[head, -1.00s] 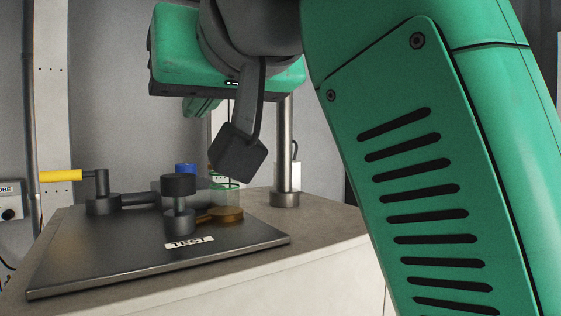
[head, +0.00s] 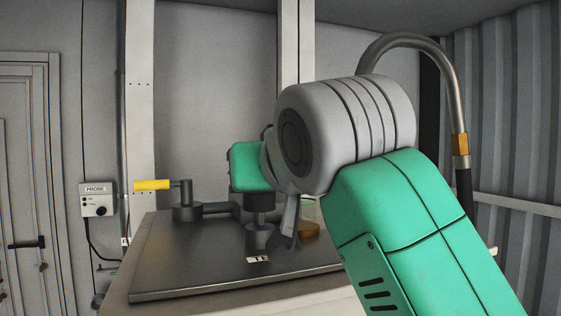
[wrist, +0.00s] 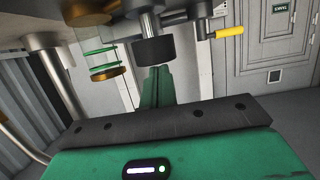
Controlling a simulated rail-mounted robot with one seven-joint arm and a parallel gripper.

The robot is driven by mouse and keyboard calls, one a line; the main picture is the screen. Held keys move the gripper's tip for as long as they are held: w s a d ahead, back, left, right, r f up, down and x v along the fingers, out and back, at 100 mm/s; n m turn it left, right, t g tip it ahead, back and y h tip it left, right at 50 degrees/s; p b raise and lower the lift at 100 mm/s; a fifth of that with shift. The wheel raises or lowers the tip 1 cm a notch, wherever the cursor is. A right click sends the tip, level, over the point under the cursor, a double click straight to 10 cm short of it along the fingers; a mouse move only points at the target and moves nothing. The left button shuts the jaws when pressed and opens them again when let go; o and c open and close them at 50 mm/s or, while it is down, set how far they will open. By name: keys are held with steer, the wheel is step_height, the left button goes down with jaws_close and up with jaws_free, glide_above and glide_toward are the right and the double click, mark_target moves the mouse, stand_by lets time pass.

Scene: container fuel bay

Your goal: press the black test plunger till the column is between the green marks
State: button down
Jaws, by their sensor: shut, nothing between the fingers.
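The black test plunger (head: 260,201) stands on the dark plate, with my wrist partly in front of it. In the wrist view, which is upside down, its broad black cap (wrist: 153,50) sits on a metal stem. My gripper (wrist: 158,71) is shut and empty, with its green fingers pointing at the cap. The tips are very close to it; I cannot tell whether they touch. The clear gauge with green marks (wrist: 104,58) stands beside the plunger on a brass base (wrist: 108,73). I cannot read its column level. In the head view my arm hides most of it.
The dark plate (head: 180,262) bears a TEST label (head: 258,259), partly covered. A yellow-handled lever (head: 152,185) is at its back left. A PROBE box (head: 97,198) hangs on the left wall. The plate's front left is clear.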

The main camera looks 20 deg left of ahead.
steer(key=shift+f+b, duration=0.5)
steer(key=shift+f, duration=0.9)
step_height(320, 180, up, 5)
steer(key=p, duration=0.5)
steer(key=shift+a, duration=0.1)
steer(key=b+v, duration=0.3)
steer(key=v, duration=0.6)
steer(key=shift+s+d+f, duration=0.2)
steer(key=shift+s+d, duration=0.1)
steer(key=shift+d, duration=0.05)
